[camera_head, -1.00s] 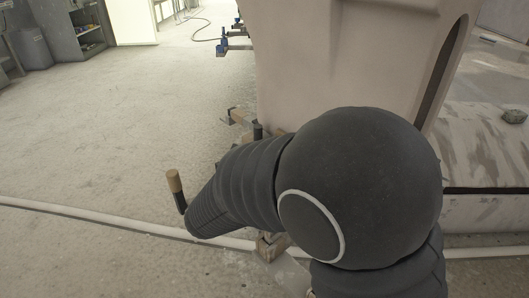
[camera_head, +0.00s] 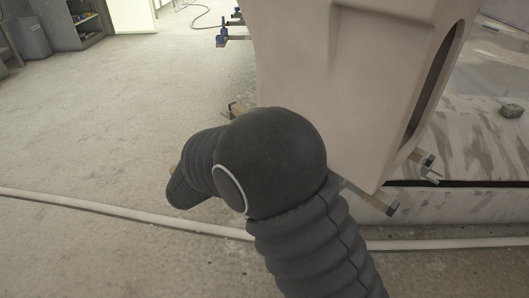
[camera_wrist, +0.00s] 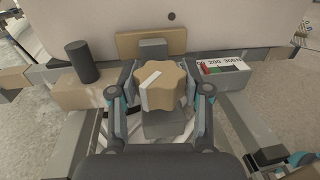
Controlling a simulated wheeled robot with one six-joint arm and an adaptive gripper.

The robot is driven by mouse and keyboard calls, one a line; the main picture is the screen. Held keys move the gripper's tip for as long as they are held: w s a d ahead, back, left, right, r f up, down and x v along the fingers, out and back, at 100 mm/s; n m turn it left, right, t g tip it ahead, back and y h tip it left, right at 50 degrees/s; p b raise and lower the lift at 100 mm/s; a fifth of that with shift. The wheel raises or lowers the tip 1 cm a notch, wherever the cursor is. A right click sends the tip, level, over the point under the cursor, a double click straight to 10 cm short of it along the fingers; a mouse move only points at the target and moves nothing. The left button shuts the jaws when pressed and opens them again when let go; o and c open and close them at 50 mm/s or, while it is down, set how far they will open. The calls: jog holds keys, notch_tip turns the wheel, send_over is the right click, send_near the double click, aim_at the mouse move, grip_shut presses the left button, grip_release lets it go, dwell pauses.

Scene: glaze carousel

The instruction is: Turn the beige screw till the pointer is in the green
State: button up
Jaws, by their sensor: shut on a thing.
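The beige screw (camera_wrist: 174,89) is a lobed, star-shaped knob with a white mark on top, in the middle of the wrist view. My gripper (camera_wrist: 160,84) is shut on it, one finger on its left side and one on its right. A small white scale (camera_wrist: 236,66) numbered 200 and 300 lies to the right of the knob, with a red patch and a green patch (camera_wrist: 212,70) near its left end. The pointer is too small to make out, so I cannot tell where it stands. In the head view my arm hides the gripper and the screw.
A dark upright cylinder (camera_wrist: 81,61) stands on a beige block (camera_wrist: 88,92) left of the knob. A big pale housing (camera_head: 345,75) rises beyond my arm. A white pipe (camera_head: 110,215) crosses the floor. Open floor (camera_head: 100,125) lies to the left.

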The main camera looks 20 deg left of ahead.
jog(key=shift+r, duration=0.1)
jog(key=o, duration=1.2)
jog(key=v, duration=1.2)
